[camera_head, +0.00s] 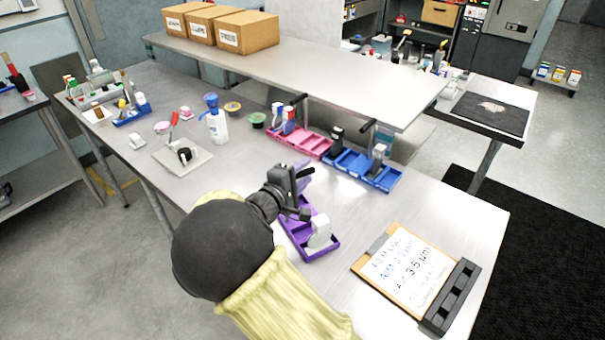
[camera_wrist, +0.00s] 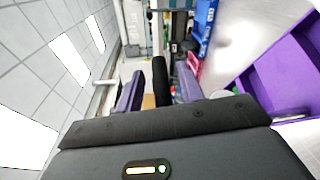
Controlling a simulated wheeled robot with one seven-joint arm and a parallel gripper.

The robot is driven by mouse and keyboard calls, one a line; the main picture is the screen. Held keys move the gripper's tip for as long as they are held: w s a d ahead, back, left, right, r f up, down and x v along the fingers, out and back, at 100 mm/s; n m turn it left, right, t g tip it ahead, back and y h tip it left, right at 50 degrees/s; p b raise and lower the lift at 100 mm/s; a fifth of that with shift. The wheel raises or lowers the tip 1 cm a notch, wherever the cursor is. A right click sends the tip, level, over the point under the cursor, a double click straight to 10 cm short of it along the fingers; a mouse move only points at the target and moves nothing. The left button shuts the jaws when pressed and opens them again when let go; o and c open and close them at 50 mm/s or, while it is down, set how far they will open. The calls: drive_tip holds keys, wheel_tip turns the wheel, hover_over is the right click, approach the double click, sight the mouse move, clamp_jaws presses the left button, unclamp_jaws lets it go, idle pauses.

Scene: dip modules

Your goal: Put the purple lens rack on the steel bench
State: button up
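The purple lens rack (camera_head: 298,241) is at the front middle of the steel bench (camera_head: 400,208). It holds a white-capped item (camera_head: 319,231) at its near end. In the wrist view the rack (camera_wrist: 262,78) shows large at the right, beside my fingers and not between them. My gripper (camera_head: 300,193) is over the rack's far end in the head view and hides part of it. In the wrist view its fingers (camera_wrist: 160,92) stand apart. A dark upright shape shows in the gap; I cannot tell what it is.
Pink (camera_head: 300,141) and blue (camera_head: 362,170) racks stand behind, below the raised shelf (camera_head: 330,72). A clipboard (camera_head: 405,272) and black holder (camera_head: 450,298) lie at the right. A white bottle (camera_head: 216,126) and stand (camera_head: 182,157) are at the left. Bare bench lies right of the purple rack.

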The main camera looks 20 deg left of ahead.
drive_tip(key=b+v, duration=0.3)
drive_tip(key=v, duration=0.9)
idle(0.3)
